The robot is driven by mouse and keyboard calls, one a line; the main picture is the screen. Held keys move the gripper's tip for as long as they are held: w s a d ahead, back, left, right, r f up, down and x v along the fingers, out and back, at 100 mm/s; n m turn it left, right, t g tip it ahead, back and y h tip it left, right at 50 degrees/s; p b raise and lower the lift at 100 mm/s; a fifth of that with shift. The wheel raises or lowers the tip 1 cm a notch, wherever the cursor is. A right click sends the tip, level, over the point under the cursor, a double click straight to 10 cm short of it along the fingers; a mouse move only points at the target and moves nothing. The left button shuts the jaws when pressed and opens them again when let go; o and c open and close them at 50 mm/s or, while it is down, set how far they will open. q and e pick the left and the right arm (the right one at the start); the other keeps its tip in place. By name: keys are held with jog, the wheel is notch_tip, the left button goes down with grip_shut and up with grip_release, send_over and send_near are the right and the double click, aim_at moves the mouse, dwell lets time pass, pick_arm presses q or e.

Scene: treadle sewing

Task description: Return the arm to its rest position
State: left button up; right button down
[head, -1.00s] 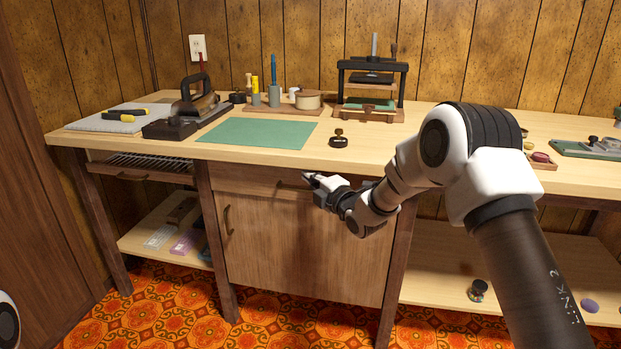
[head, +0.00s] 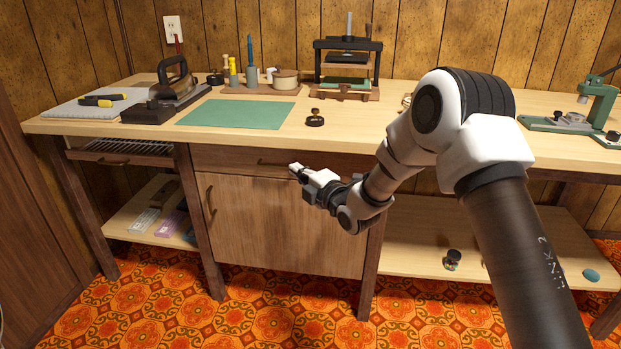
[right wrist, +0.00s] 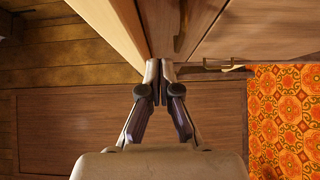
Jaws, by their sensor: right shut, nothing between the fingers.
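My right arm comes in from the right side of the head view, bent at the elbow. Its gripper (head: 296,172) is in front of the workbench, below the table edge and near the drawer front. In the right wrist view the gripper (right wrist: 160,68) has its two fingertips together with nothing between them. The gripper appears apart from the drawer (head: 240,160) and the cabinet door (head: 260,225). My left gripper is not in view.
The wooden bench top (head: 410,135) carries a green mat (head: 235,114), a black stamp (head: 315,118), an iron-like tool (head: 178,85), a press (head: 347,65) and a green machine (head: 590,110). Open shelves flank the cabinet. The patterned floor (head: 270,310) in front is clear.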

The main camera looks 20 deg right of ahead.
jog(key=a+v, duration=0.1)
jog(key=v, duration=0.4)
jog(key=s+a+f+m+g, duration=0.1)
jog(key=s+a+f+g, duration=0.1)
jog(key=s+f, duration=0.5)
jog(key=s+a+f+m+g, duration=0.1)
jog(key=s+f+g, duration=0.2)
jog(key=f, duration=0.8)
jog(key=s+a+f+g, duration=0.2)
jog(key=s+f, duration=0.3)
jog(key=f, duration=0.4)
jog(key=s+f+m+g+h, duration=0.2)
jog(key=s+f+m+g, duration=0.3)
jog(key=s, duration=0.7)
jog(key=s+f+m+g+h, duration=0.1)
jog(key=s+f+m+g, duration=0.4)
jog(key=s, duration=0.6)
jog(key=s+d+r+m, duration=0.1)
jog(key=s+m, duration=0.4)
jog(key=m, duration=0.4)
notch_tip(320, 180, up, 32)
jog(key=p, duration=3.2)
jog(key=shift+d+g+h+p, duration=0.15)
jog(key=shift+g+h+p, duration=0.15)
jog(key=shift+h, duration=0.1)
